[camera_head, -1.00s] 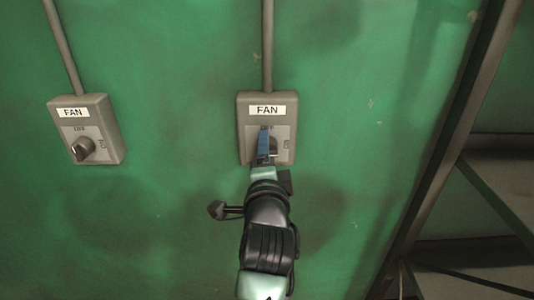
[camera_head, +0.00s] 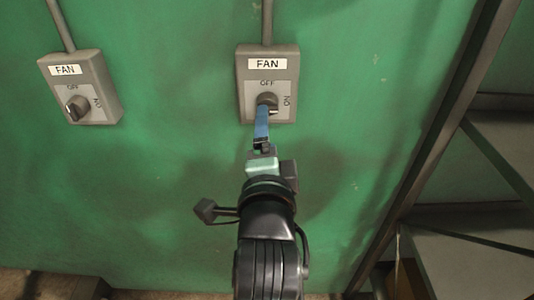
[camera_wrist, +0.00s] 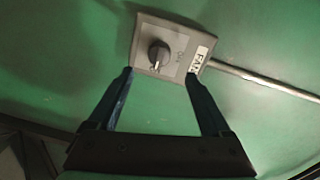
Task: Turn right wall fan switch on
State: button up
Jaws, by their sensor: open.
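The right fan switch is a grey box (camera_head: 287,68) with a FAN label, OFF marked at its top and ON at its right side. Its dark round knob (camera_head: 267,102) sits in the middle of the plate. The box also shows in the wrist view (camera_wrist: 182,40), turned sideways, with its knob (camera_wrist: 159,55) clear. I cannot tell surely which mark the knob points to. My gripper (camera_wrist: 158,76) is open and empty, its two blue fingers wide apart. In the wrist view the knob lies just past the fingertips, between their lines. In the head view my gripper (camera_head: 264,112) overlaps the knob's lower edge.
A second FAN switch box (camera_head: 98,80) with its own knob (camera_head: 76,107) is on the green wall to the left. Conduits rise from both boxes. A metal beam (camera_head: 430,170) and grey stepped surfaces (camera_head: 490,185) stand at the right. The wall between the boxes is bare.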

jog(key=shift+s+r+b, duration=0.15)
jog(key=shift+s+b, duration=0.15)
jog(key=shift+s, duration=1.7)
jog(key=s+r+n+t+p, duration=0.1)
jog(key=s+r+n+t, duration=0.2)
jog(key=r, duration=0.8)
jog(key=s+r+n+t+p, duration=0.1)
jog(key=s+r+n+t, duration=0.2)
jog(key=r+n, duration=0.4)
jog(key=s+r+n+t, duration=0.4)
jog(key=s+r+n, duration=0.1)
jog(key=r, duration=1.1)
jog(key=shift+n+p, duration=0.4)
jog(key=shift+n, duration=0.2)
